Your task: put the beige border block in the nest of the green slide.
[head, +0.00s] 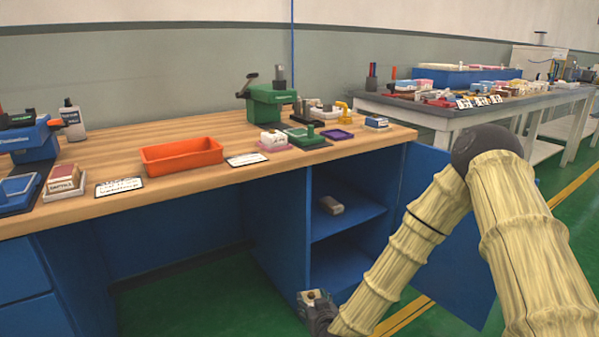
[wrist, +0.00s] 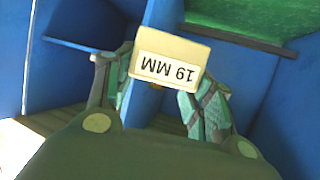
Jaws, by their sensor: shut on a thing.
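My gripper (head: 318,303) is low in front of the blue cabinet, below the bench top, and shut on a beige block (head: 314,296). In the wrist view the beige block (wrist: 167,60) carries a white label reading "19 MM", upside down, and sits between the fingers of my gripper (wrist: 160,88). A green piece with a knob (head: 304,137), which looks like the green slide, lies on the right part of the wooden bench, far above and behind my gripper. Its nest is too small to make out.
The wooden bench (head: 210,185) holds an orange tray (head: 182,156), a green vise (head: 270,102), a purple tray (head: 338,134) and a yellow clamp (head: 343,111). The open cabinet (head: 347,222) has a grey-brown block (head: 331,205) on its shelf. Its blue door stands open at right.

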